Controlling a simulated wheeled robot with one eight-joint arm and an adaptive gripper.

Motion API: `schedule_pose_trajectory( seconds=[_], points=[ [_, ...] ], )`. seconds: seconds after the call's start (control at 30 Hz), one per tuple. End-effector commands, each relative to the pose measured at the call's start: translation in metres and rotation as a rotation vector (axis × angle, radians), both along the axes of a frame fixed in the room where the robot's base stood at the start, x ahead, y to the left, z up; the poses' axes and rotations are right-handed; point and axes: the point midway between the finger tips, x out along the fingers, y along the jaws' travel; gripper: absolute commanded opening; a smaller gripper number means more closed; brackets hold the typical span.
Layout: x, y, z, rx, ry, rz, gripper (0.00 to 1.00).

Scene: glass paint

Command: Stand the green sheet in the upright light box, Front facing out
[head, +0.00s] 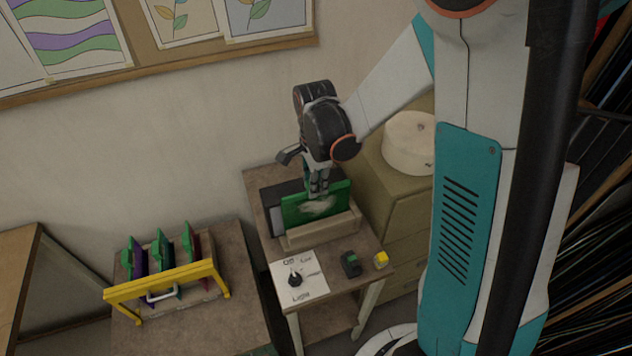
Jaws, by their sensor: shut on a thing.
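The green sheet (300,213) is upright, with a pale mark on the side that shows. My gripper (318,191) comes down from above and is shut on its top edge. The sheet stands at the light box (330,231), behind its pale front ledge, which hides the sheet's lower edge. I cannot tell whether the sheet rests on the bottom of the box. A dark panel shows behind the sheet at the left. The pale mark is too small to read, so I cannot tell whether this side is the Front.
A white card with a dial (295,281) lies in front of the box, with a small dark green-topped block (350,263) and a yellow block (381,260) to its right. A yellow rack (160,283) with several coloured sheets stands at the left. A round pale lidded drum (409,143) stands behind right.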

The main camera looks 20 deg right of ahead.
Motion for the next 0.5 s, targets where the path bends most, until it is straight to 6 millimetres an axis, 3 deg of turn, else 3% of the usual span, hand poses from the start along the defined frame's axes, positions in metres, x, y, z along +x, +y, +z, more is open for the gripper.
schedule_pose_trajectory(
  seconds=[0.5],
  points=[
    [0.0049, 0.0000, -0.0039, 0.000, 0.000, 0.000, 0.00]
  ],
)
